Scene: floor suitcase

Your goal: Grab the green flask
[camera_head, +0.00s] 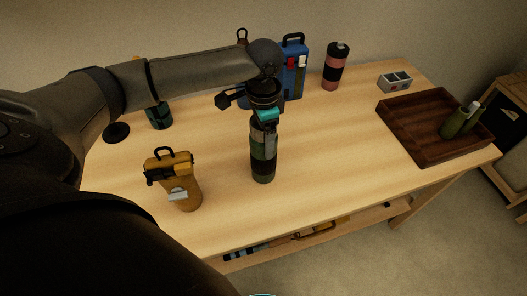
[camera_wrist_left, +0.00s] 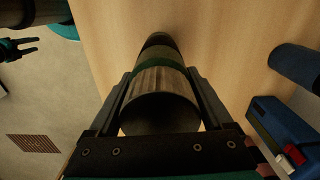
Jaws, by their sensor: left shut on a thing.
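The green flask (camera_head: 262,165) is a banded dark green and black cylinder, upright near the middle of the wooden table. My left gripper (camera_head: 264,125) comes down from above and is shut on its upper part. In the left wrist view, the fingers lie on both sides of the flask (camera_wrist_left: 160,85). Its base looks to be at the tabletop; I cannot tell if it touches. My right gripper (camera_wrist_left: 34,45) shows small at the left of the left wrist view, its dark fingers apart and empty, away from the table.
Behind are a blue box-like container (camera_head: 294,70), a pink and black flask (camera_head: 335,68) and a dark teal container (camera_head: 158,115). A brown tray (camera_head: 408,135) at right holds an olive bottle (camera_head: 455,122). The table's front right is clear.

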